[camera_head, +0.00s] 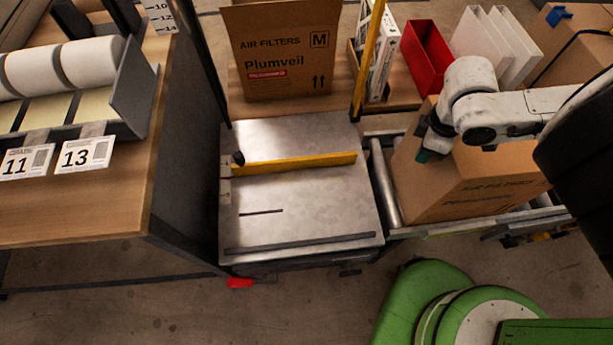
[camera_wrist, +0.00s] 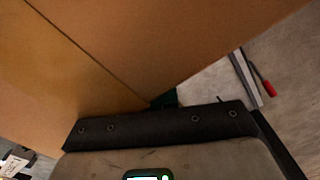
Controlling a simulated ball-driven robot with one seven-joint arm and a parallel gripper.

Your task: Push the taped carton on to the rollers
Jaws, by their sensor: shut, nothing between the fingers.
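A closed brown carton (camera_head: 462,185) marked "AIR FILTERS" stands on the rollers (camera_head: 384,185), right of the metal plate (camera_head: 300,215). The carton also fills much of the wrist view (camera_wrist: 110,50), where a dark seam line runs across it. My gripper (camera_head: 424,155) is shut and empty, at the upper left part of the carton. My arm hides part of the carton's top.
A yellow bar (camera_head: 300,162) lies across the otherwise bare metal plate. An open "Plumveil" box (camera_head: 285,55) stands behind it. A red bin (camera_head: 428,60) and white panels (camera_head: 490,45) stand at the back. A wooden bench (camera_head: 90,205) with white rolls (camera_head: 60,65) is at left.

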